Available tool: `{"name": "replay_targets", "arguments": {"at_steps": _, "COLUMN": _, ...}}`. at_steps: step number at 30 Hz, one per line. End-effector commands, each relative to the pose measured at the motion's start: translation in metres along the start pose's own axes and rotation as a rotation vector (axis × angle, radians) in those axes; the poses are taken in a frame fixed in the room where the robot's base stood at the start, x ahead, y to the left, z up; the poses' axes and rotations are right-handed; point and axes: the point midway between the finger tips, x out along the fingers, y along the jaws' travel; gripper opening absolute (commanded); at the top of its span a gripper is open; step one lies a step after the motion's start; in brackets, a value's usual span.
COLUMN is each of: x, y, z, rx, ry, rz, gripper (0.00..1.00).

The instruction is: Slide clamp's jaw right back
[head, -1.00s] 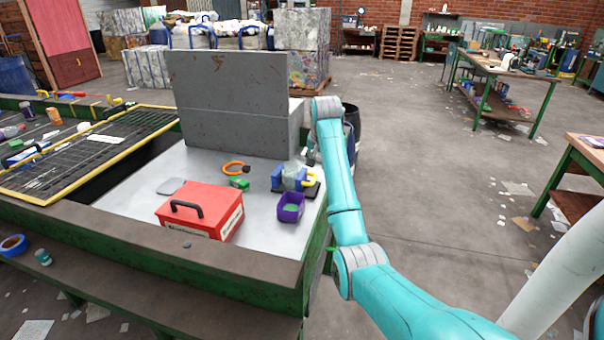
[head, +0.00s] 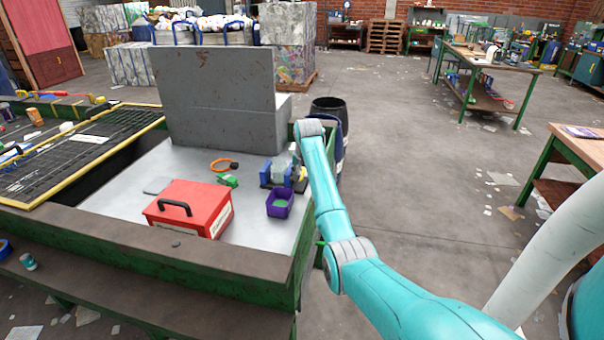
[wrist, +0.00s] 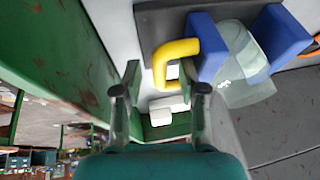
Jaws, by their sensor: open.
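The clamp (head: 266,178) stands near the right edge of the grey table, beside the purple bin. In the wrist view it has two blue jaws, a near one (wrist: 209,48) and a far one (wrist: 284,38), on a dark base. A pale grey-green piece (wrist: 243,70) sits between the jaws. A bent yellow handle (wrist: 176,52) sticks out from the near jaw. My gripper (wrist: 160,78) is open, with its fingers on either side of the handle's near end. I cannot tell whether they touch it.
A red toolbox (head: 190,207), a purple bin (head: 279,203), a green item (head: 228,180) and an orange ring (head: 220,165) lie around the clamp. A tall grey panel (head: 215,100) stands behind. The table's green side is close to my gripper in the wrist view.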

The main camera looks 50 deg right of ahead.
Motion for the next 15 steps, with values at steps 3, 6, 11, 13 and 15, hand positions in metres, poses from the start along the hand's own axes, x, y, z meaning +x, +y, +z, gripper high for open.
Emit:
{"name": "replay_targets", "arguments": {"at_steps": 3, "x": -0.0002, "y": -0.0001, "z": -0.0002, "rx": 0.000, "ry": 0.000, "rz": 0.000, "gripper": 0.41}}
{"name": "replay_targets", "arguments": {"at_steps": 6, "x": -0.0003, "y": -0.0001, "z": -0.0002, "rx": 0.000, "ry": 0.000, "rz": 0.000, "gripper": 0.31}}
{"name": "replay_targets", "arguments": {"at_steps": 11, "x": -0.0004, "y": -0.0002, "z": -0.0001, "rx": 0.000, "ry": 0.000, "rz": 0.000, "gripper": 0.00}}
{"name": "replay_targets", "arguments": {"at_steps": 13, "x": -0.0004, "y": -0.0002, "z": -0.0001, "rx": 0.000, "ry": 0.000, "rz": 0.000, "gripper": 0.00}}
{"name": "replay_targets", "arguments": {"at_steps": 15, "x": -0.0004, "y": -0.0002, "z": -0.0001, "rx": 0.000, "ry": 0.000, "rz": 0.000, "gripper": 0.00}}
